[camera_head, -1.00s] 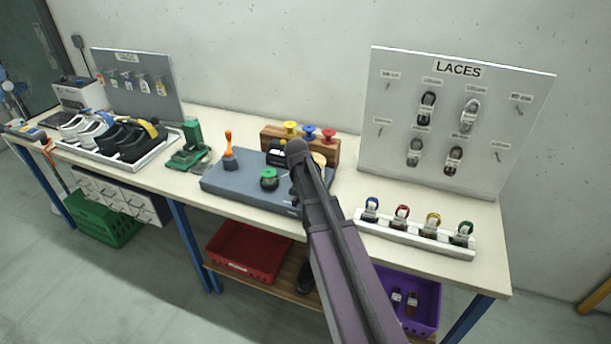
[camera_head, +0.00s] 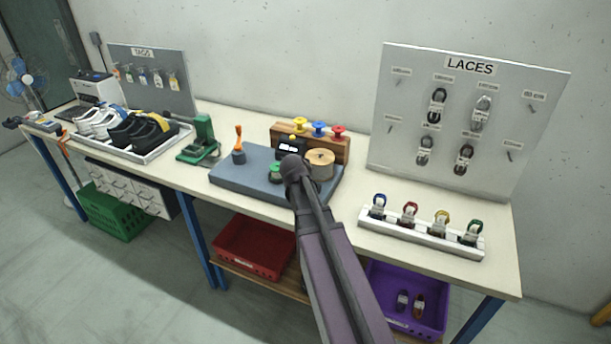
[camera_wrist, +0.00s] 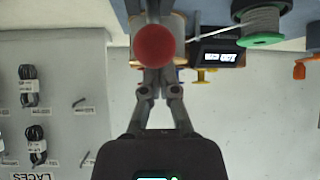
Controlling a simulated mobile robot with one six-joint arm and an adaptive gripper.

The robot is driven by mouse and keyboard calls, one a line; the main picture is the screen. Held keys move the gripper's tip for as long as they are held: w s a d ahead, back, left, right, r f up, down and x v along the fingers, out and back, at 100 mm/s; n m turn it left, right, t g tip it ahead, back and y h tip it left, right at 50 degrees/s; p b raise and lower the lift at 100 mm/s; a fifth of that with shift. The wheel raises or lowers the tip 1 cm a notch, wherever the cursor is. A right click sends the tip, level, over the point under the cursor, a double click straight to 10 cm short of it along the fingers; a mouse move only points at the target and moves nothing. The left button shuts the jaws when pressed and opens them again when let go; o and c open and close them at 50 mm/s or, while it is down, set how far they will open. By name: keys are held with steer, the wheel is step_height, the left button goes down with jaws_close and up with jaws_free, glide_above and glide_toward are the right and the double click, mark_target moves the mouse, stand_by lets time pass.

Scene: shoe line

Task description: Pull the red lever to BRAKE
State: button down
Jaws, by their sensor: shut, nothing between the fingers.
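The red ball knob (camera_wrist: 155,46) of the lever is near the top middle of the wrist view. It overlaps the tips of my gripper (camera_wrist: 156,74), whose fingers are together with nothing held. I cannot tell whether the knob touches them. In the head view my dark arm reaches over the blue-grey work block (camera_head: 232,182); the red lever and my fingers are hidden there.
A small display box (camera_wrist: 217,58) and a green-rimmed spool (camera_wrist: 262,38) are close to the knob. A wooden disc (camera_head: 320,164) and an orange-handled tool (camera_head: 239,150) stand on the block. A LACES board (camera_head: 470,125) and lace tray (camera_head: 420,236) are right.

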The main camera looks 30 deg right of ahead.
steer(key=shift+s+a+f, duration=0.25)
steer(key=shift+s+a, duration=0.25)
steer(key=shift+s, duration=0.25)
steer(key=shift+s+a+f, duration=0.1)
steer(key=shift+s+a, duration=0.05)
steer(key=shift+s, duration=0.05)
steer(key=a+f+p+v, duration=0.1)
steer(key=p+v, duration=0.3)
steer(key=v, duration=0.5)
steer(key=shift+s+a, duration=0.15)
steer(key=shift+s, duration=0.35)
stand_by(0.3)
steer(key=s+a+f+n+g+y, duration=0.3)
steer(key=s+a+n, duration=0.1)
steer(key=s+a, duration=0.3)
steer(key=s+a+f+n+g+y, duration=0.3)
steer(key=s+a+n, duration=0.1)
steer(key=s+a, duration=0.3)
steer(key=shift+a+n+g, duration=0.3)
steer(key=shift+a+g, duration=0.1)
steer(key=shift+a, duration=0.7)
